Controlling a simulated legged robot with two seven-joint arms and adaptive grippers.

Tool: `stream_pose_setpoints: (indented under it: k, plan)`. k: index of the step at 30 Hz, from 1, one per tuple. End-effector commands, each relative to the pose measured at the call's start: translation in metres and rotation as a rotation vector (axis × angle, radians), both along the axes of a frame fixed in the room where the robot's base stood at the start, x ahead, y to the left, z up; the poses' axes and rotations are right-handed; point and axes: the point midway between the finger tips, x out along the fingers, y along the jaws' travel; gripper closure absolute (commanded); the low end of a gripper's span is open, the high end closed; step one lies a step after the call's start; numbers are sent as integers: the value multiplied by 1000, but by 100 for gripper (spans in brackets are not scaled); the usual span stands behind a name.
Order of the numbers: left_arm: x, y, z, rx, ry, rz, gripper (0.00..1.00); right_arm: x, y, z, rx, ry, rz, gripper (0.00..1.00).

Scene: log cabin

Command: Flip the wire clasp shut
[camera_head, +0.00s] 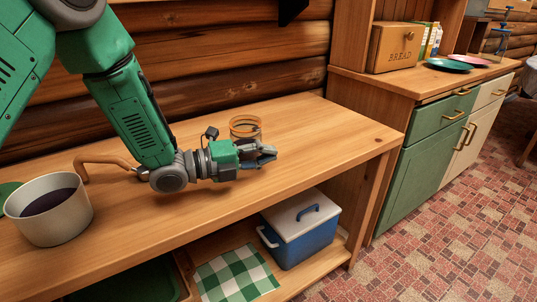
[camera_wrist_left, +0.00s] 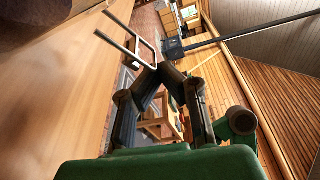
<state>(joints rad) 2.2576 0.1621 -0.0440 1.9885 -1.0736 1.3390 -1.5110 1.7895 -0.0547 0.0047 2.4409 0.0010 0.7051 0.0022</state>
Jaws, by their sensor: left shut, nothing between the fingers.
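A glass jar (camera_head: 245,131) with an orange ring round its top stands on the wooden bench, just behind my left gripper. The gripper (camera_head: 268,153) is low over the bench at the jar's near right side, its fingers shut with nothing between them. In the left wrist view its fingertips (camera_wrist_left: 160,72) meet in a point. A bent metal wire loop (camera_wrist_left: 128,45), seemingly the clasp, shows just beyond and left of the fingertips. I cannot tell whether they touch it. The clasp is too small to make out in the head view, and the gripper partly hides the jar. My right gripper is not in view.
A pot (camera_head: 50,211) with dark contents stands at the bench's left end. A blue cooler (camera_head: 300,238) and a green checked cloth (camera_head: 236,274) are on the lower shelf. The bench right of my gripper is clear. A breadbox (camera_head: 393,48) stands on the cabinet.

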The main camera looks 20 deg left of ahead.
Motion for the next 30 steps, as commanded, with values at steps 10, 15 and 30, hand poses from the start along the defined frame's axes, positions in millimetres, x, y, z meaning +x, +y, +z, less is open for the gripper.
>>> stream_pose_setpoints:
  k: [10,15,30]
  plan:
    - [2,3,10,-127,76,1,100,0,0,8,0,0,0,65]
    - [5,8,19,-254,154,1,100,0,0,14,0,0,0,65]
    - [17,28,38,-658,402,1,100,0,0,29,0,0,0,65]
